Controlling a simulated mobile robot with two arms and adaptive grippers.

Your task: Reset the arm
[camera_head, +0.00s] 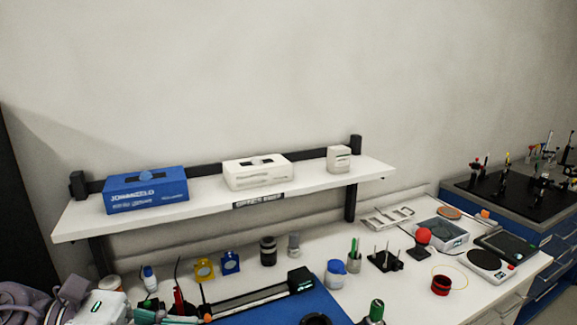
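Greyish-purple rounded parts that look like links of my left arm show at the bottom left corner, low over the bench's left end. I cannot make out the fingers of my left gripper there. My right arm and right gripper do not show. The task names no object. The white bench (405,293) lies below and ahead, with a wall shelf (320,180) above it.
The shelf holds a blue box (146,196), a white box (258,178) and a small white container (339,159). A blue mat (275,312), a black-ended rail (250,299), a red ball on a stand (423,236) and a round-topped scale (486,260) crowd the bench.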

